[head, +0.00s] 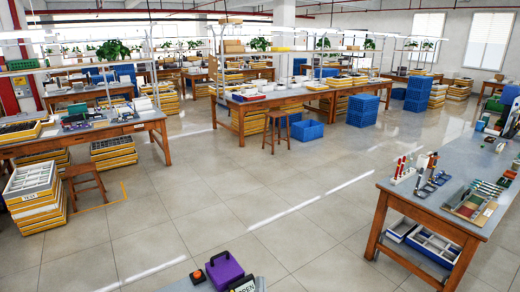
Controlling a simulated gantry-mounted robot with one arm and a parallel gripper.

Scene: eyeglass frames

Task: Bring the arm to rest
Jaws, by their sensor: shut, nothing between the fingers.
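My arm and gripper do not show clearly anywhere in the head view, so I cannot see the pose of the arm. At the bottom edge, a grey surface (180,285) carries a purple box-like object (225,270) with a black part on top. A red-orange knob (197,277) is to its left, and a dark sign with light lettering (242,285) is to its right.
A wooden workbench (412,205) with tool racks and hand tools stands at right. Another bench (85,133) is at left, beside stacked trays (35,188) and a stool (85,185). Blue crates (362,110) stand farther back. The tiled floor (230,205) between is clear.

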